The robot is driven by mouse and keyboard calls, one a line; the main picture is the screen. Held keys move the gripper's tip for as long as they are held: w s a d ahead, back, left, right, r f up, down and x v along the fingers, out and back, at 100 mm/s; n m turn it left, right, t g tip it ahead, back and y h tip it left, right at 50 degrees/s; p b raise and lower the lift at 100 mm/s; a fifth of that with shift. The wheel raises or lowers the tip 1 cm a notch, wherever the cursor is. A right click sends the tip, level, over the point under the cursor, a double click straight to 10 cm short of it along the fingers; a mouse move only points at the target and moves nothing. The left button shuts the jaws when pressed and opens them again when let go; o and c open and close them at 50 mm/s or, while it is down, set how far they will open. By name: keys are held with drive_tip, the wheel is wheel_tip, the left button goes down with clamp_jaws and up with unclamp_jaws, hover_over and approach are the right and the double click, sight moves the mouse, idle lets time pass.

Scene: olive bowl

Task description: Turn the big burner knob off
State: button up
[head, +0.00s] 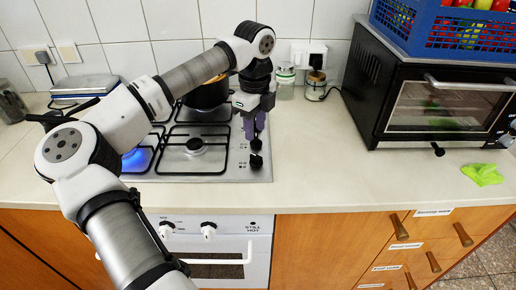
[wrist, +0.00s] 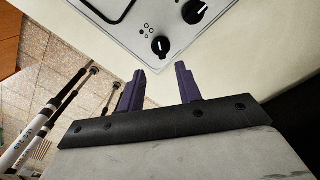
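The steel gas hob (head: 230,168) has black knobs down its right side. The front knob (head: 256,162) and the one behind it (head: 256,145) show below my gripper. Two knobs also show in the wrist view, a nearer one (wrist: 160,47) and a farther one (wrist: 193,12), each with a white mark. Any knobs farther back are hidden by my gripper. My gripper (head: 254,128) points down over the hob's right side, its purple fingers apart and empty. In the wrist view, the fingers (wrist: 160,72) stand apart just short of the nearer knob. A blue flame (head: 134,158) burns at the front left burner.
A dark pot (head: 207,95) stands on the back right burner, partly behind my arm. Jars (head: 285,82) stand by the wall. A black toaster oven (head: 440,100) with a blue crate (head: 450,30) on top stands right. The counter between hob and oven (head: 315,150) is clear.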

sight(256, 156)
wheel_tip(256, 156, down, 9)
drive_tip(key=shift+d+p, duration=0.1)
drive_tip(key=shift+p, duration=0.95)
clamp_jaws()
